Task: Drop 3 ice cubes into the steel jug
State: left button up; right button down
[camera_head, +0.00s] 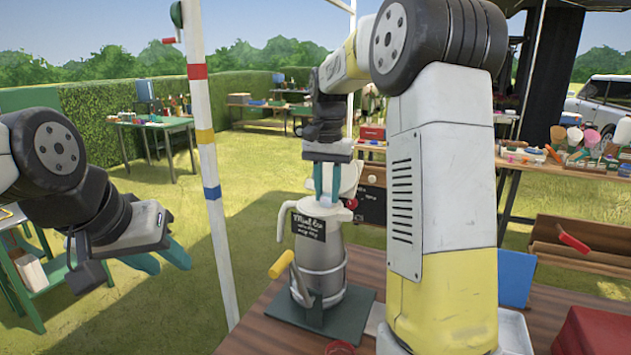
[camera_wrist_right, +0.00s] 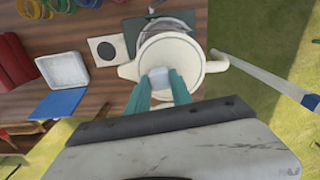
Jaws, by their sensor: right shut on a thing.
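The steel jug (camera_head: 322,252) is a tall pale grey vessel with a dark lettered sign on its front. In the right wrist view a round cream vessel top (camera_wrist_right: 197,62) with projections on both sides lies under my right gripper. My right gripper (camera_head: 327,190) points down over the jug's top, shut on a pale blue ice cube (camera_head: 328,202). The cube also shows between the fingertips in the right wrist view (camera_wrist_right: 168,78). The jug's inside is mostly hidden. My left gripper (camera_head: 162,260) is open and empty at the left, away from the table.
A yellow crank handle (camera_head: 281,264) stands at the jug's left front, above a dark green base (camera_head: 350,312). A white tray (camera_wrist_right: 62,72) and a blue flat thing (camera_wrist_right: 57,103) lie on the wooden table. A striped pole (camera_head: 204,140) rises between my left arm and the jug.

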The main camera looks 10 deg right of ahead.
aim_at(327, 195)
jog(key=shift+f, duration=0.2)
jog(key=c, duration=1.1)
grip_release()
jog(key=shift+o, duration=0.2)
jog(key=shift+r, duration=3.9)
jog(key=shift+s, duration=0.1)
